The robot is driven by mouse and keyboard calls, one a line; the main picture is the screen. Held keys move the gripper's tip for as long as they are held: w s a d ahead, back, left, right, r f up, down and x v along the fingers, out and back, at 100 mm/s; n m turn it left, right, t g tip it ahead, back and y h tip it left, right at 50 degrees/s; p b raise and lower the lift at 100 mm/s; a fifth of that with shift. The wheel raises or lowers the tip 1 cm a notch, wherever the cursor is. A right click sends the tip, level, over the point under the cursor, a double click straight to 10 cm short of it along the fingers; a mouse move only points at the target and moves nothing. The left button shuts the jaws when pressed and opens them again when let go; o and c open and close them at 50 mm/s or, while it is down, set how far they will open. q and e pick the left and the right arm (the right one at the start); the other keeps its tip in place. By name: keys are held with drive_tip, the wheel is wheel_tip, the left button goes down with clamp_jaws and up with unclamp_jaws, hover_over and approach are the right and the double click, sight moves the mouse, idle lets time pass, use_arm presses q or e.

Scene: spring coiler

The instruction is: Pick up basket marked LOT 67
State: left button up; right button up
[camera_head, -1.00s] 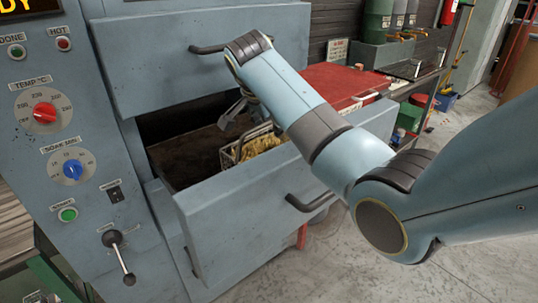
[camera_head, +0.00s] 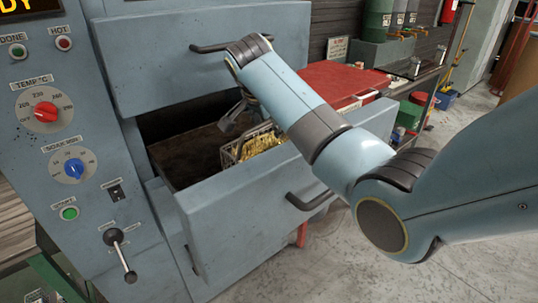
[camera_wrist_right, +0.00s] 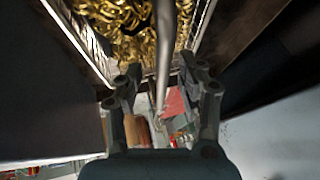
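A wire basket (camera_head: 231,153) filled with gold-coloured coiled springs (camera_head: 263,143) sits in the open drawer of the blue-grey machine. No LOT 67 mark is readable. My right gripper (camera_head: 238,116) is over the basket, partly hidden by my arm. In the right wrist view, the springs (camera_wrist_right: 118,22) and a basket side (camera_wrist_right: 78,32) show beyond the gripper. A grey handle bar (camera_wrist_right: 163,50) runs between the two fingers of my right gripper (camera_wrist_right: 162,88). The fingers stand apart with gaps beside the bar. My left gripper is out of view.
The drawer front (camera_head: 255,215), with its black handle (camera_head: 310,202), stands in front of the basket. An upper panel with a handle (camera_head: 215,46) overhangs the opening. A red surface (camera_head: 338,84) lies behind my right arm. A control panel with knobs (camera_head: 45,112) is on the left.

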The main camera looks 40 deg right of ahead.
clamp_jaws()
drive_tip(key=shift+r, duration=0.15)
idle(0.4)
